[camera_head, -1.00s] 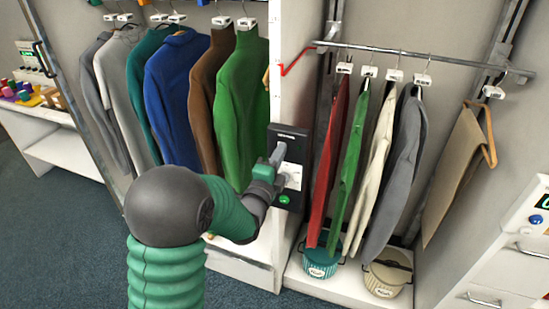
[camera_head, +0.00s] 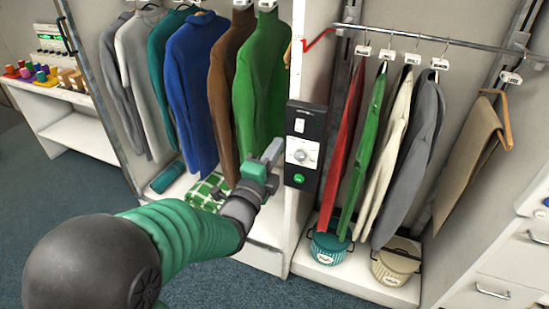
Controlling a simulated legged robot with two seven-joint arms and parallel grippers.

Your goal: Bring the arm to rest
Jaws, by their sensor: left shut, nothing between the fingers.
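My left arm comes in from the lower left, with a dark round joint and a green ribbed sleeve. My left gripper (camera_head: 272,152) is shut and empty. It shows in front of the green sweater, just left of the black control panel (camera_head: 304,150), and looks apart from it. The panel has a white switch plate, a round dial and a lit green button (camera_head: 299,179). My right gripper is not in view.
Sweaters such as the blue one (camera_head: 192,85) hang on the left. Garments hang from a rail (camera_head: 440,43) on the right, above a teal basket (camera_head: 328,247) and a beige basket (camera_head: 392,265). Drawers (camera_head: 500,283) stand at the right edge. Blue-grey carpet (camera_head: 215,287) is clear below.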

